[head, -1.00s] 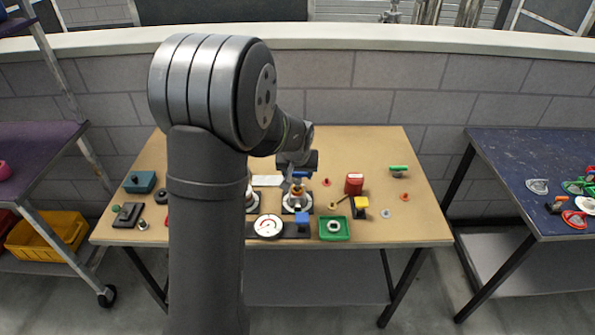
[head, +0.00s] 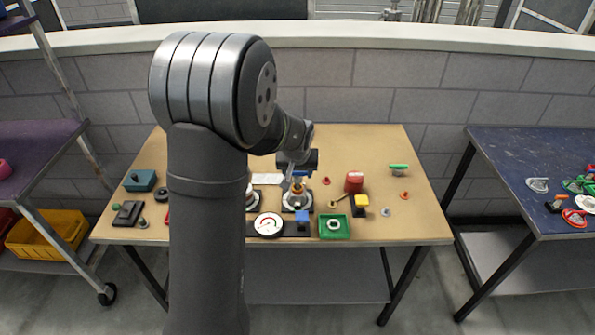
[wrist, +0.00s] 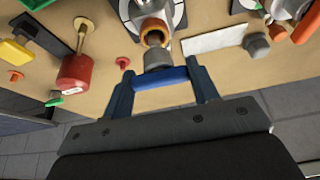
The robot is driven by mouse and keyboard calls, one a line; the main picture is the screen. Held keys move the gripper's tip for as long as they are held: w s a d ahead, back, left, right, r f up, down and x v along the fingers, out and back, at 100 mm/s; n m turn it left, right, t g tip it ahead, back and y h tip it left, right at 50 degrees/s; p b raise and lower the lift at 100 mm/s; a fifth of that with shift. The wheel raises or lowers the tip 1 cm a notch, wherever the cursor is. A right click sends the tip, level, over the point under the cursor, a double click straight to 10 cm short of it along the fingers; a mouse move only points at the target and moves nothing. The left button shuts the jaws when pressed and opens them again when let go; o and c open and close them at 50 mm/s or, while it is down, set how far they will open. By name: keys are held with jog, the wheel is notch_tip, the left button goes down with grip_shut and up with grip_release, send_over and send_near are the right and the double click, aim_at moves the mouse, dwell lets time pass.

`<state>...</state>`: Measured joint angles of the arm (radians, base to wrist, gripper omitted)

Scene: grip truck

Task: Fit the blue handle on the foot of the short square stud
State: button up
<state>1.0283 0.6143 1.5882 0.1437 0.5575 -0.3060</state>
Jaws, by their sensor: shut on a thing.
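My gripper (wrist: 160,73) is shut on the blue handle (wrist: 161,80), whose bar spans the two blue fingers in the wrist view. A grey hub (wrist: 157,58) sits against the bar, on the side facing the fitting. Just beyond it is an orange-collared fitting (wrist: 154,31) on a white-and-dark base; its opening faces the hub. Whether hub and fitting touch, I cannot tell. In the head view, the gripper (head: 299,168) is low over this fitting (head: 297,191), with the blue handle (head: 300,174) just above it. The square stud itself is not clearly visible.
A red block (head: 354,182), a yellow-topped block (head: 361,204) and a green tray (head: 334,227) stand right of the fitting. A dial (head: 268,225) is in front. A white plate (wrist: 214,39) lies beside it. The table's back right is mostly clear, with a green handle (head: 398,167).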

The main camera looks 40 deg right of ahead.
aim_at(297, 179)
jog(key=shift+f, duration=0.15)
jog(key=shift+f, duration=0.4)
jog(key=shift+f, duration=0.9)
dwell(1.3)
jog(key=o, duration=1.4)
jog(key=shift+r, duration=3.75)
jog(key=shift+f, duration=0.1)
